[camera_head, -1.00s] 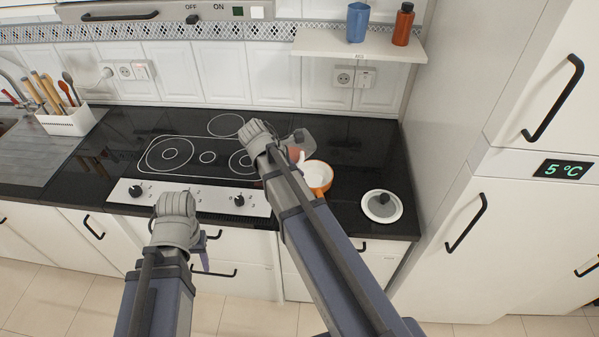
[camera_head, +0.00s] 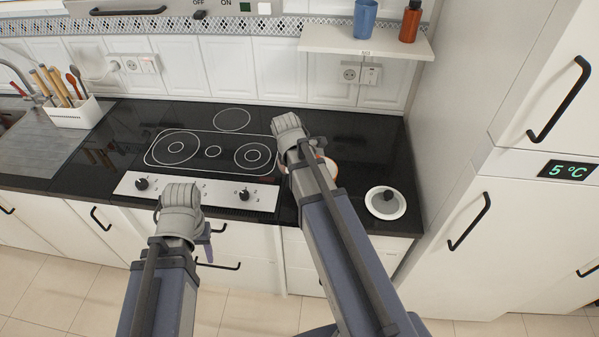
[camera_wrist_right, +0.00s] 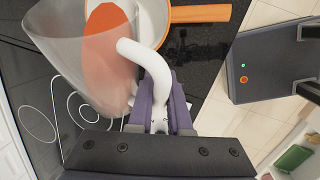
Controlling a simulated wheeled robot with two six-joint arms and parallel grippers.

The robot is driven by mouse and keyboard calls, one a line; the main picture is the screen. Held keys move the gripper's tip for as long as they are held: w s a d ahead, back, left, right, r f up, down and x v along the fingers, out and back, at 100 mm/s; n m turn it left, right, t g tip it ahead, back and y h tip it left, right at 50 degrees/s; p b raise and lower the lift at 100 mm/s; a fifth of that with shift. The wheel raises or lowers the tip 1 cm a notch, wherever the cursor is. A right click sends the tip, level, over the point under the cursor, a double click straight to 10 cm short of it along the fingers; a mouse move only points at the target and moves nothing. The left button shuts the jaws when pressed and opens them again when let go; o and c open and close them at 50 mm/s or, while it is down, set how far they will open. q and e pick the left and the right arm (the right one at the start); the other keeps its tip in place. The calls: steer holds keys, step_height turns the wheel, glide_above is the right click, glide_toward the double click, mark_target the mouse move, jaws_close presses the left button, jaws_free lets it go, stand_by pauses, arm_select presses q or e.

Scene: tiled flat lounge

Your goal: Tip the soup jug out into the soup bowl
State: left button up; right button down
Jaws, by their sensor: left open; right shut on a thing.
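The soup jug (camera_wrist_right: 62,55) is clear with orange soup inside and a white handle (camera_wrist_right: 150,62). My right gripper (camera_wrist_right: 160,112) is shut on that handle in the right wrist view. The soup bowl (camera_wrist_right: 200,13) is orange outside and white inside; the jug overlaps it in that view. In the head view only a part of the bowl (camera_head: 331,166) shows on the counter, behind my right arm, which also hides the jug. How far the jug is tilted is hard to tell. My left gripper (camera_head: 206,243) is open and empty in front of the counter's drawers.
A white lid with a dark knob (camera_head: 386,203) lies on the black counter right of the bowl. The cooktop (camera_head: 213,152) to the left is clear. A shelf (camera_head: 365,42) with a blue cup (camera_head: 365,20) and an orange bottle (camera_head: 410,22) hangs above. A fridge stands at right.

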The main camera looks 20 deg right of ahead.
steer(key=shift+a+f+t+y+b, duration=0.1)
steer(key=shift+f+t+y+b, duration=0.6)
steer(key=shift+y, duration=0.5)
steer(key=shift+f, duration=0.15)
steer(key=shift+f+m+t+y+b, duration=0.15)
steer(key=shift+f+t+y+b, duration=0.2)
steer(key=shift+y+b, duration=0.5)
steer(key=shift+f+m+t+y+b, duration=0.15)
steer(key=shift+f+t+y+b, duration=0.15)
steer(key=shift+y+b, duration=0.5)
steer(key=shift+r, duration=0.1)
stand_by(1.2)
